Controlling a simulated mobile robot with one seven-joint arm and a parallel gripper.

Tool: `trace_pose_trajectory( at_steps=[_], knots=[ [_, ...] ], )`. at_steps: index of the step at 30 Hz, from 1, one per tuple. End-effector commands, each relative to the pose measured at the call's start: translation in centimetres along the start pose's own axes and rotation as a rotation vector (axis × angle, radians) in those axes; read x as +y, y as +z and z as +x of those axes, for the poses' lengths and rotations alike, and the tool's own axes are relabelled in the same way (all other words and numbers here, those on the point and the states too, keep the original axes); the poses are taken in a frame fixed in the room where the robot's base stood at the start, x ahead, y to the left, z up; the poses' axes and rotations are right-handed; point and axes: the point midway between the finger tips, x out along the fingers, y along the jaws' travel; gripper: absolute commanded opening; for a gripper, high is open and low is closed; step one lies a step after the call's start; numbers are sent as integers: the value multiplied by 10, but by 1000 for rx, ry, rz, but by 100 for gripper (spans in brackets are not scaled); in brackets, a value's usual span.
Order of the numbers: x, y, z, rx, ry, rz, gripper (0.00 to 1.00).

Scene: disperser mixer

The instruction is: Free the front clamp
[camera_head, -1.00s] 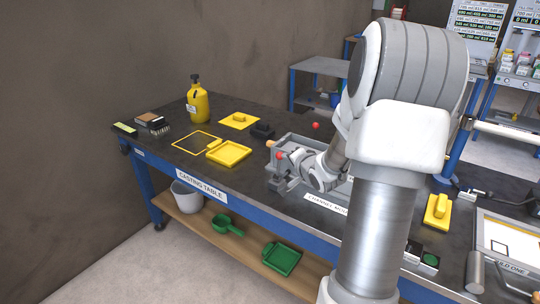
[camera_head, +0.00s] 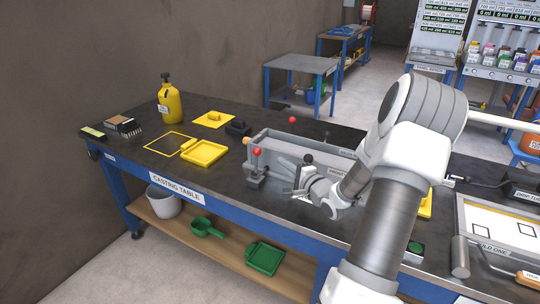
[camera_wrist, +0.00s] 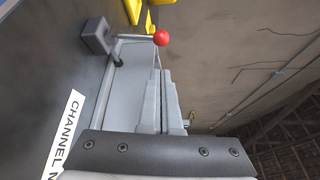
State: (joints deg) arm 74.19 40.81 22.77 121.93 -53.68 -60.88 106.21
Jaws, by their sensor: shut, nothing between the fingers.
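The front clamp (camera_head: 255,180) is a grey block at the near left end of the channel mould (camera_head: 290,145). Its lever ends in a red ball (camera_head: 257,152). In the wrist view the lever runs from the grey block (camera_wrist: 97,37) to the red ball (camera_wrist: 161,38), pointing away from the table, with a dark pin below it. My gripper (camera_head: 303,168) is to the right of the clamp, beside the mould's front side, apart from the red ball. Its fingers (camera_wrist: 162,85) are together and empty in the wrist view.
A second red ball (camera_head: 292,120) shows behind the mould. Dark knobs (camera_head: 308,158) stand along the mould to the right. A yellow tray (camera_head: 204,153) lies left of it, and a yellow bottle (camera_head: 170,103) stands at the back left. The channel label (camera_wrist: 67,130) is at the front.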

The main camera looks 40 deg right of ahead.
Motion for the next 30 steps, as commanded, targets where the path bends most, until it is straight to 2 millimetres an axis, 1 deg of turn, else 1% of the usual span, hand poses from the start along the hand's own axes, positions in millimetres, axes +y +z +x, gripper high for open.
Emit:
trace_pose_trajectory(
  at_steps=[5,13,18,22,30],
  knots=[
    [2,1,21,-4,-1,-1,0],
    [2,1,71,-3,-1,-2,0],
    [1,1,91,-2,0,-1,0],
    [1,0,98,0,1,0,0],
    [0,0,99,0,1,-1,0]
  ],
)
